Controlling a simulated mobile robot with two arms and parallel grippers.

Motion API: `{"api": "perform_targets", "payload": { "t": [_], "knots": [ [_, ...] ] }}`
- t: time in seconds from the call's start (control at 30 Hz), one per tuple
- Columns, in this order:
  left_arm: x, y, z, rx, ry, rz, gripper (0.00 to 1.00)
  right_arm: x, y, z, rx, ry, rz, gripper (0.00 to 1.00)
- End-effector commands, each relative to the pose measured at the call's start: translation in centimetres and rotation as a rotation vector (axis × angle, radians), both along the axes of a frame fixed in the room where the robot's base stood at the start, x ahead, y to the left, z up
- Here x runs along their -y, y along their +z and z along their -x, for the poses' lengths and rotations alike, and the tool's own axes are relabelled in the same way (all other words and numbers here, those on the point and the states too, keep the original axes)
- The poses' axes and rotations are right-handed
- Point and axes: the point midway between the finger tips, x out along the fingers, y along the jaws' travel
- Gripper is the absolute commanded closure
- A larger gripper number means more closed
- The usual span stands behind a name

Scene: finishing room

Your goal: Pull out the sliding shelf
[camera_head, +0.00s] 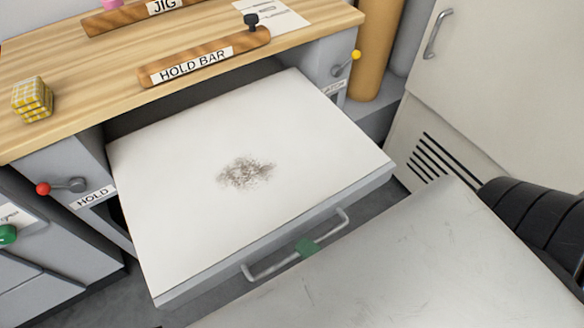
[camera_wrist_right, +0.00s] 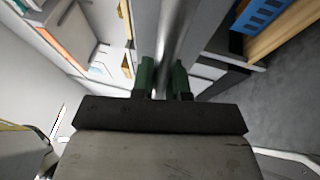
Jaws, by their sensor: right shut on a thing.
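The sliding shelf (camera_head: 190,220) is a white-topped slab with a grey front edge and a dark speckled smudge in its middle. It sticks out well beyond the workbench front in the head view. A grey bar handle (camera_head: 334,228) runs along its front edge. My right gripper (camera_head: 307,248) shows as green fingertips at the middle of this handle, shut on it. In the right wrist view the green fingers (camera_wrist_right: 162,82) stand on either side of the grey bar (camera_wrist_right: 180,32). My left gripper is not in view.
A red-knobbed lever (camera_head: 60,187) labelled HOLD is left of the shelf, a yellow-knobbed lever (camera_head: 346,64) right. A pale cabinet (camera_head: 490,100) stands at right.

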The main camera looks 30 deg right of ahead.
Motion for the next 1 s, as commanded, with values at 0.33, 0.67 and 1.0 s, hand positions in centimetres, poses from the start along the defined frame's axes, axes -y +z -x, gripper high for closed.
{"api": "perform_targets", "payload": {
  "t": [0.33,0.67,1.0],
  "knots": [
    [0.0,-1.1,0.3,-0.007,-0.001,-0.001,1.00,0.1,-0.1,1.8,-0.001,0.000,0.000,1.00],
    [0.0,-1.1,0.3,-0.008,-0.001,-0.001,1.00,0.1,-0.1,1.8,-0.001,0.000,0.000,0.75],
    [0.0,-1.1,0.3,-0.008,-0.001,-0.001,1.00,0.1,0.0,1.8,0.000,0.000,0.000,0.61]
  ]
}}
